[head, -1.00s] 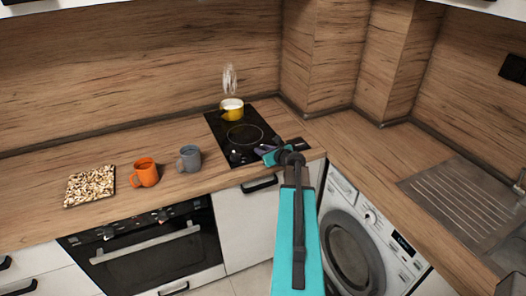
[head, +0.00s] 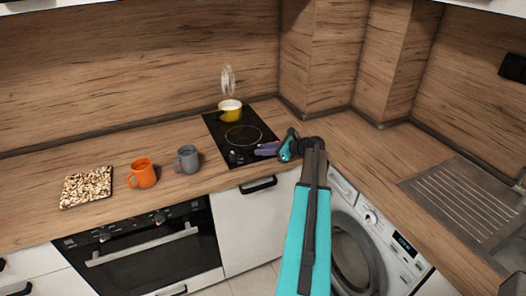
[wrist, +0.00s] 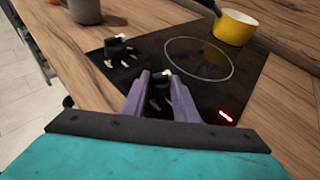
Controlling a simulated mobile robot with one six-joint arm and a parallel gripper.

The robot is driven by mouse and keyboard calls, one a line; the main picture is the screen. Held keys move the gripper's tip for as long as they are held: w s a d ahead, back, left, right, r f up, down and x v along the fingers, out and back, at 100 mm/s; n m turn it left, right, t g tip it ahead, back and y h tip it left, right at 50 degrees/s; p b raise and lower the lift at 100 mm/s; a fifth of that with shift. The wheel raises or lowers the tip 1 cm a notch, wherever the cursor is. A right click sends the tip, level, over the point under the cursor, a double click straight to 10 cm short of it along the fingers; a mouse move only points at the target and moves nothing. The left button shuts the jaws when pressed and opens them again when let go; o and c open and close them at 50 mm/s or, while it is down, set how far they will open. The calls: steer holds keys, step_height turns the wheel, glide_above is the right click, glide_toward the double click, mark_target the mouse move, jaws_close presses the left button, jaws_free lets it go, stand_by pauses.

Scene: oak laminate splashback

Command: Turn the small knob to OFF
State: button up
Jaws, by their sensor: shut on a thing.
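The small knob (wrist: 160,88) is black with a pale mark on top and stands on the black hob (wrist: 195,85). In the wrist view my gripper (wrist: 162,82) has its purple fingers on both sides of the knob, shut on it. The fingers hide part of the knob and any printing around it. In the head view my gripper (head: 262,150) is low over the hob's front right part. Another dark knob (wrist: 120,50) stands to the left, apart from the fingers; it also shows in the head view (head: 235,157). A red light (wrist: 228,117) glows on the hob, right of the fingers.
A yellow pot (head: 230,109) stands at the back of the hob with steam above it. A grey mug (head: 187,158), an orange mug (head: 141,172) and a patterned board (head: 86,187) stand to the left. The counter right of the hob is clear up to the sink (head: 465,200).

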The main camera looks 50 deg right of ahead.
steer(key=shift+w+d+n+g+y, duration=0.15)
steer(key=shift+n+g+y, duration=0.1)
steer(key=shift+n+y, duration=0.35)
steer(key=shift+d+n+g+y, duration=0.15)
steer(key=shift+n+g+y, duration=0.1)
steer(key=shift+n+y, duration=0.55)
steer(key=shift+y, duration=0.1)
steer(key=shift+n+g+y, duration=0.3)
steer(key=shift+g, duration=0.1)
steer(key=shift+a, duration=0.1)
steer(key=o, duration=1)
